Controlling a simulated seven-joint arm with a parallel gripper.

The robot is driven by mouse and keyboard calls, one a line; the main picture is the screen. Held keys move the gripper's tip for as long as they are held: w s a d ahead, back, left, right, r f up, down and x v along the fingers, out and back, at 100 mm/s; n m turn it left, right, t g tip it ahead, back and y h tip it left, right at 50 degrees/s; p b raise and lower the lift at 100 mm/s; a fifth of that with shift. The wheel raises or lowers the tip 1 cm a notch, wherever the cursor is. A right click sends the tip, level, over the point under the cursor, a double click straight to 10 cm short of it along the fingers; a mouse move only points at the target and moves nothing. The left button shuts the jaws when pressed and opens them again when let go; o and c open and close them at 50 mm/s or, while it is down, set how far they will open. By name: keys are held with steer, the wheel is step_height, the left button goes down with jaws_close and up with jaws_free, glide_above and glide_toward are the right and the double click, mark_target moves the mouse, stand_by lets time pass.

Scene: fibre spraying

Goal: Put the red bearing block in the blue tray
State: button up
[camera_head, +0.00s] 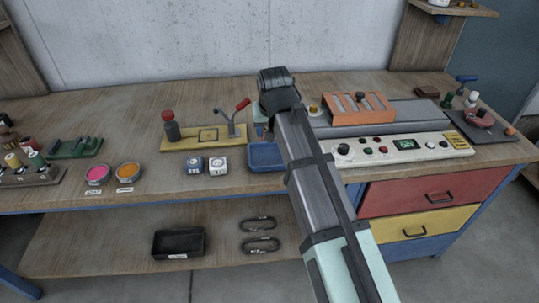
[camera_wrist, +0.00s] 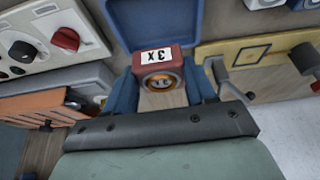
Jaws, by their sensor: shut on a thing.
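The red bearing block (camera_wrist: 180,57) has a white "3x" label and a round metal bearing in its face. My gripper (camera_wrist: 163,82) is shut on it, with a dark blue finger on each side in the wrist view. In the head view my arm and wrist hide most of the block. The blue tray (camera_head: 266,163) lies at the bench's front edge, partly behind my arm. In the wrist view the tray (camera_wrist: 150,14) fills the top, just beyond the block. I cannot tell how high the block is held.
Two small gauge blocks (camera_head: 206,166) stand left of the tray. A yellow board (camera_head: 205,136) with a lever clamp is behind them. A control console (camera_head: 400,150) and orange slotted fixture (camera_head: 352,106) are to the right.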

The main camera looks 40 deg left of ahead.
steer(key=shift+f, duration=4.5)
steer(key=shift+f, duration=0.1)
steer(key=o, duration=1.4)
steer(key=v, duration=1.2)
